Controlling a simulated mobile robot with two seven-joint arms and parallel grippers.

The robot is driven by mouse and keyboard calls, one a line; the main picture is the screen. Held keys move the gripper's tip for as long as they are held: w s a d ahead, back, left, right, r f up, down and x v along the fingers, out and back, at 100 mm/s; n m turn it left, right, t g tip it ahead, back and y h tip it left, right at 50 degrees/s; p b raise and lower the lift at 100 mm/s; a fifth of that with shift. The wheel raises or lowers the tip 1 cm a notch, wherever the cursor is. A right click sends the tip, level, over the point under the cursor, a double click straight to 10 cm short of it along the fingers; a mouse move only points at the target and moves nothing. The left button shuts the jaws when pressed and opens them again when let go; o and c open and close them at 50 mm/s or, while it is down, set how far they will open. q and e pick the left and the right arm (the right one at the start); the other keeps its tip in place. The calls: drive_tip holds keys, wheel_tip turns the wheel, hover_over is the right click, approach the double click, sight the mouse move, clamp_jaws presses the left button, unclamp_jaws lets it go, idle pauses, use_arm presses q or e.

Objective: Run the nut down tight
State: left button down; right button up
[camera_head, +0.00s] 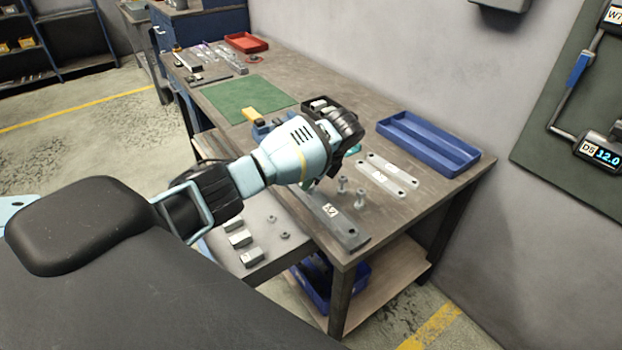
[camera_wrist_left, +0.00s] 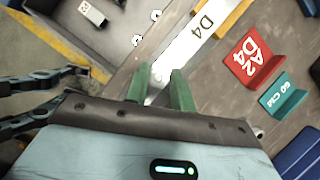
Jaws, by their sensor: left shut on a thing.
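My left gripper (camera_wrist_left: 160,88) has its two green fingers close together over a pale metal strip marked D4 (camera_wrist_left: 192,42); what is between the fingertips is too small to make out. In the head view the same gripper (camera_head: 337,163) is low over the bench, its fingertips mostly hidden by its own body. A grey labelled bar (camera_head: 332,213) lies just in front of it, with two upright bolts (camera_head: 343,185) close by. Loose nuts (camera_head: 271,219) lie on the lower side surface and also show in the left wrist view (camera_wrist_left: 137,41). My right gripper is not in view.
Flat plates with holes (camera_head: 388,176) and a blue tray (camera_head: 450,158) are to the right. Metal blocks (camera_head: 250,257) lie on the side surface. Red (camera_wrist_left: 248,62) and teal (camera_wrist_left: 283,96) angle pieces stand near the gripper. A green mat (camera_head: 240,95) is farther back.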

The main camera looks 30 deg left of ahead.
use_arm(q)
drive_tip(key=shift+s+f, duration=0.2)
drive_tip(key=shift+f, duration=0.1)
